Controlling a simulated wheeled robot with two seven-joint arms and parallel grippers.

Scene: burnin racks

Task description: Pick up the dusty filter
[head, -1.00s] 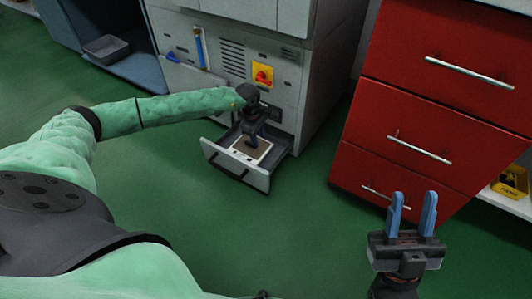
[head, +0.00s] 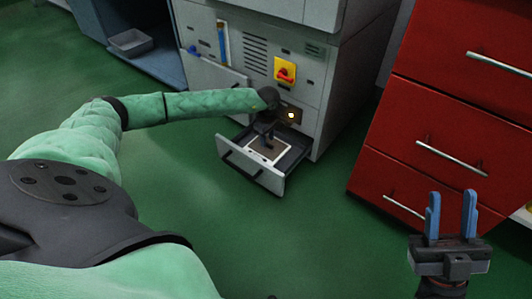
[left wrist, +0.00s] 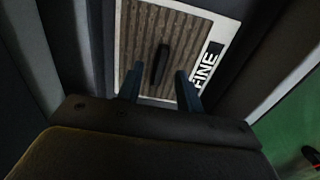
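The dusty filter (head: 274,155) lies flat in an open drawer (head: 257,179) low in the grey cabinet. In the left wrist view the filter (left wrist: 138,42) has brown, dirty pleats, a white frame, a black bar handle and a label reading "FINE". My left gripper (head: 264,142) points down over it, fingers apart. In the left wrist view the gripper (left wrist: 159,88) has one blue finger on each side of the handle's near end, with gaps to the handle. My right gripper (head: 452,212) is open and empty, at the lower right of the head view.
The grey cabinet (head: 258,82) rises behind the drawer, with a red-and-yellow switch (head: 285,72). A red drawer unit (head: 440,110) stands at the right. A grey bin (head: 130,43) sits at the back left. Green floor (head: 250,240) is open in front.

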